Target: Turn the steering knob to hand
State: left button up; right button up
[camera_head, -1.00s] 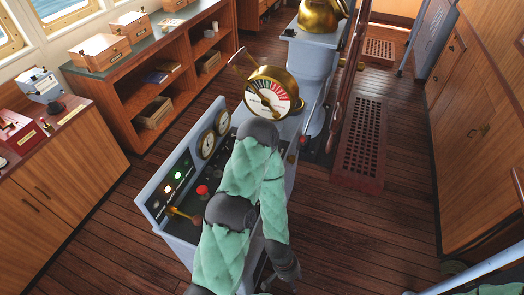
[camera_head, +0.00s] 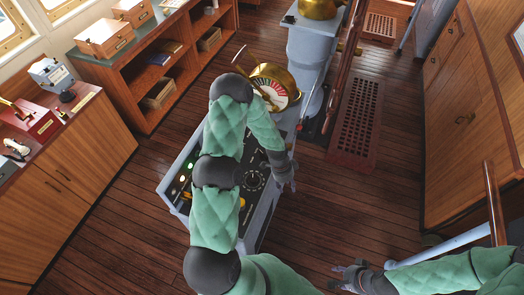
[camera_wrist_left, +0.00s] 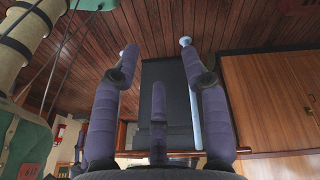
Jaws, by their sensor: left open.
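A round black knob dial with white marks (camera_head: 254,180), likely the steering knob, sits on the dark top of the grey console (camera_head: 262,226). My left arm arches over the console and hides much of its panel. My left gripper (camera_head: 287,181) hangs by the console's right edge, to the right of the dial and apart from it. In the left wrist view its fingers (camera_wrist_left: 158,65) are spread and empty; I cannot make out the knob there. My right gripper (camera_head: 340,277) is at the lower right, away from the console, its fingers apart and empty. The knob's pointer setting is too small to read.
A brass telegraph dial (camera_head: 272,90) stands at the console's far end, close to my left arm. A grey pedestal (camera_head: 312,55) is behind it. Wooden shelves (camera_head: 150,75) are at left, a cabinet (camera_head: 470,120) at right.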

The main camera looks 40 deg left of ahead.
pick_arm(q)
jog(key=w+a+r+m+y, duration=0.1)
jog(key=w+a+r+m, duration=0.3)
jog(key=a, duration=0.5)
jog(key=m+y, duration=0.2)
jog(key=m, duration=0.4)
send_near(262, 153)
notch_tip(262, 153, down, 10)
jog(key=shift+w+r+p, duration=0.1)
jog(key=shift+r+p, duration=0.05)
jog(key=shift+p, duration=0.85)
grip_shut()
